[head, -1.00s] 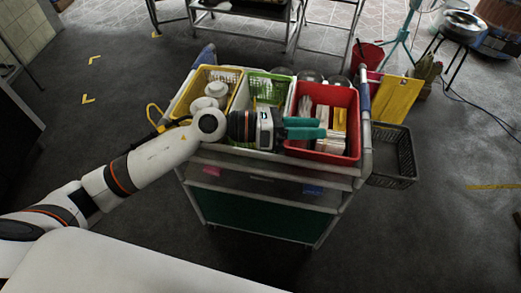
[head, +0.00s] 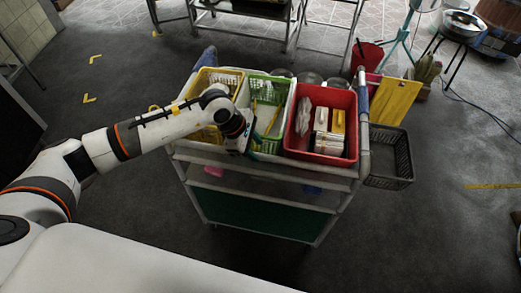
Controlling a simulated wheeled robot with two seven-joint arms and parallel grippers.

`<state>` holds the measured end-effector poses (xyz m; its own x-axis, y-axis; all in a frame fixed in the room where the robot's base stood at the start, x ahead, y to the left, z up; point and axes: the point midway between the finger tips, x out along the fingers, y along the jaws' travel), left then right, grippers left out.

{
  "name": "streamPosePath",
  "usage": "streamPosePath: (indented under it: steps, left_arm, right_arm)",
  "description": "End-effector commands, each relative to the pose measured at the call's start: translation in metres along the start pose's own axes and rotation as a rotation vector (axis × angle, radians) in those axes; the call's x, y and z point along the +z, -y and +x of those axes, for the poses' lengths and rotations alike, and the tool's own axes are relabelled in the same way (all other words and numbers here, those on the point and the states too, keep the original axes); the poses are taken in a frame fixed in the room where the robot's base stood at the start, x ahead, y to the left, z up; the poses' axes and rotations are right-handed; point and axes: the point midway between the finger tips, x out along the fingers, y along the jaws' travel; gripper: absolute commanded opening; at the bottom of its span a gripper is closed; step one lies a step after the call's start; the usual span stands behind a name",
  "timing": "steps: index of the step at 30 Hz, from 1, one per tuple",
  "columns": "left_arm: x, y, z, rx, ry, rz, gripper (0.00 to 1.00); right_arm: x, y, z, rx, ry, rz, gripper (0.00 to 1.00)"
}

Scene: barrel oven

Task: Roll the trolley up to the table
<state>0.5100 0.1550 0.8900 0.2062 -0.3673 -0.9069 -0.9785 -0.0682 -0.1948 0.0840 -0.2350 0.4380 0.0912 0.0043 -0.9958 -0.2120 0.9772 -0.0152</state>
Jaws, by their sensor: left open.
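The trolley (head: 265,172) stands in the middle of the head view, with a grey frame, a green lower panel and blue grips on its two side handles. Its top holds yellow, green and red baskets. My left gripper (head: 250,146) is open, turned downward at the trolley's near top edge, in front of the green basket (head: 268,88). Its fingers are mostly hidden by its own body, so I cannot tell whether they touch the rail. A metal-framed table (head: 247,12) is partly visible at the top edge, beyond the trolley and apart from it. My right gripper is out of view.
A black wire basket (head: 390,165) hangs on the trolley's right side, near a yellow board (head: 394,101). A red bucket (head: 367,57) and teal stand (head: 404,40) are at back right. Yellow marks (head: 89,99) lie on the clear left floor.

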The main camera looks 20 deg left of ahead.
Motion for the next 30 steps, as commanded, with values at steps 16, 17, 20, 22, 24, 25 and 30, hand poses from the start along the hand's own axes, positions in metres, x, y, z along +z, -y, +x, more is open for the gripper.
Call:
streamPosePath:
  steps: [16, 17, 20, 22, 24, 25, 30]
  left_arm:
    - [0.000, 0.000, 0.042, 0.000, -0.001, -0.001, 0.41]
    - [0.000, 0.000, 0.042, 0.000, -0.001, -0.001, 0.41]
    - [0.000, 0.000, 0.042, 0.000, -0.002, -0.001, 0.36]
    - [0.000, 0.000, 0.041, 0.000, -0.002, -0.001, 0.25]
    - [0.000, 0.000, 0.041, 0.000, -0.002, -0.001, 0.14]
    - [0.000, 0.000, 0.041, 0.000, -0.002, -0.001, 0.09]
    - [0.000, 0.000, 0.041, 0.000, -0.002, -0.001, 0.00]
  right_arm:
    - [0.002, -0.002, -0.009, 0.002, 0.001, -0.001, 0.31]
    - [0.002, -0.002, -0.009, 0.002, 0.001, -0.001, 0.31]
    - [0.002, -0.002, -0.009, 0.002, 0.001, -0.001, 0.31]
    - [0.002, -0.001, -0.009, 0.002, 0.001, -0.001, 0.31]
    - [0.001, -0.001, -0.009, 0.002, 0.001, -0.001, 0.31]
    - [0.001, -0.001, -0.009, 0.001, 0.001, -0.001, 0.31]
    - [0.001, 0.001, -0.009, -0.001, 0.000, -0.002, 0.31]
